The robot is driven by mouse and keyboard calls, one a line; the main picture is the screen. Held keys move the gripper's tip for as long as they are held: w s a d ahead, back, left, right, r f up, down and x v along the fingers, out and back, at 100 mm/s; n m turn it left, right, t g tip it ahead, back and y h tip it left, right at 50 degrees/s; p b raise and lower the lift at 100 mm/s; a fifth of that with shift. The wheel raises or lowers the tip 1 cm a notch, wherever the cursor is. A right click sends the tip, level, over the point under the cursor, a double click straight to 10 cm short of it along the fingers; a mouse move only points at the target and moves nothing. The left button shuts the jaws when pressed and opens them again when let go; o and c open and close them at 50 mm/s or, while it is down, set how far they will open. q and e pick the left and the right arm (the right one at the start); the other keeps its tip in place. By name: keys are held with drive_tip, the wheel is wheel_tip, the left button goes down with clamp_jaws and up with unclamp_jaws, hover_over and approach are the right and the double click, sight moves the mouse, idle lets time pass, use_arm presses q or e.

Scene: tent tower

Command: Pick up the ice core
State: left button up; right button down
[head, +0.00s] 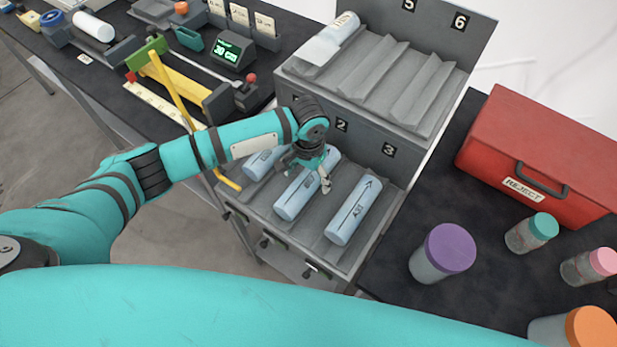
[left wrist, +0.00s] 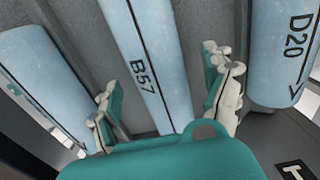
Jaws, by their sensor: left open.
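Three pale blue ice cores lie side by side in the grooves of the lower grey rack: a left core (head: 263,163), a middle core (head: 292,200) and a right core (head: 353,210) marked A33. My left gripper (head: 308,173) is over the middle core, pointing down, and hides part of it. In the left wrist view, my open left gripper (left wrist: 166,88) has one finger on each side of a core marked B57 (left wrist: 150,60). I see no contact. A core marked D20 (left wrist: 285,50) lies to the right there, and an unlabelled-looking core (left wrist: 45,85) to the left.
The upper rack tier (head: 405,85) holds a core (head: 345,22) partly on white material, with empty grooves beside it. A red REJECT box (head: 545,150) and lidded jars, including a purple-lidded one (head: 445,250), stand right. A tool bench (head: 60,60) with a green display (head: 232,52) is left.

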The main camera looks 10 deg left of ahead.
use_arm(q)
drive_tip(key=shift+f, duration=0.4)
drive_tip(key=c, duration=1.6)
drive_tip(key=shift+r, duration=0.1)
clamp_jaws()
